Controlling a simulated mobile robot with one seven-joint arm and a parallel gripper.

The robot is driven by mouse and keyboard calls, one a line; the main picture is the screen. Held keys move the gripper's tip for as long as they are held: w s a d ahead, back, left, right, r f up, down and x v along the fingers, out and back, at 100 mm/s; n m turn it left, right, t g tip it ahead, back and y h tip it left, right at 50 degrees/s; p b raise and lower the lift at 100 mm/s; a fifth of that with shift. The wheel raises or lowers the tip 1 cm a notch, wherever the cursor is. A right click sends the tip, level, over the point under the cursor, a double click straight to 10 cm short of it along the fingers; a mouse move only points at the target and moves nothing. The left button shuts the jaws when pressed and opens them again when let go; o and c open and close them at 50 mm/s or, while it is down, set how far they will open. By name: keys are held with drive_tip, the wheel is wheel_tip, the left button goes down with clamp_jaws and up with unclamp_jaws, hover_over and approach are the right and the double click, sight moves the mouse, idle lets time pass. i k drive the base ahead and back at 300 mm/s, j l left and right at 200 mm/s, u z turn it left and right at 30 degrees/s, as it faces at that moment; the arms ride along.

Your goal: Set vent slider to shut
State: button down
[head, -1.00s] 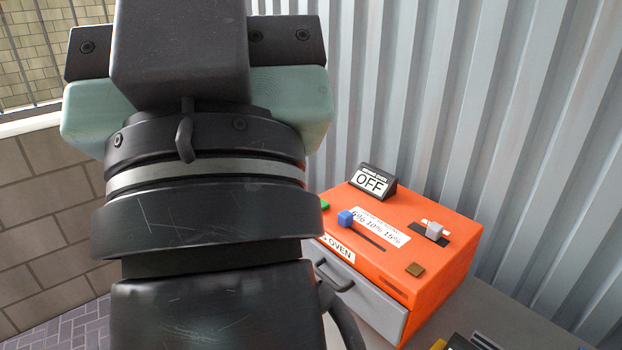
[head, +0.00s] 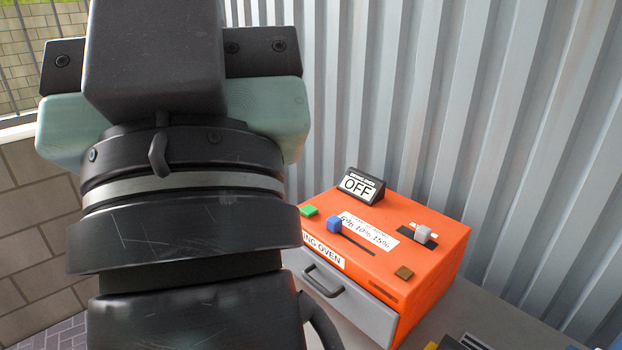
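An orange oven box (head: 385,255) stands right of centre in the head view. On its top, a grey slider knob (head: 424,234) sits in a short dark slot with a small white label I cannot read. A blue slider knob (head: 334,224) sits at the left end of a longer dark slot, next to a label reading 5%, 10%, 15%. I cannot read which slider is the vent. My gripper (head: 170,85) shows only as a black and teal body at the upper left, apart from the knobs in the picture. Its fingertips are hidden.
The box also carries a black sign (head: 361,186) reading OFF, a green button (head: 309,211), a brown square button (head: 403,273) and a grey drawer front with a handle (head: 322,280). A corrugated metal wall (head: 470,100) rises close behind. A dark object (head: 470,342) lies at the bottom edge.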

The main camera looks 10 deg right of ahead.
sight(422, 235)
drive_tip(key=i+l, duration=0.15)
drive_tip(key=l, duration=0.25)
drive_tip(key=i+l+z, duration=0.1)
drive_tip(key=l, duration=0.3)
drive_tip(key=i+l, duration=0.3)
drive_tip(key=i+l+z, duration=0.1)
drive_tip(key=l, duration=0.35)
drive_tip(key=i, duration=0.05)
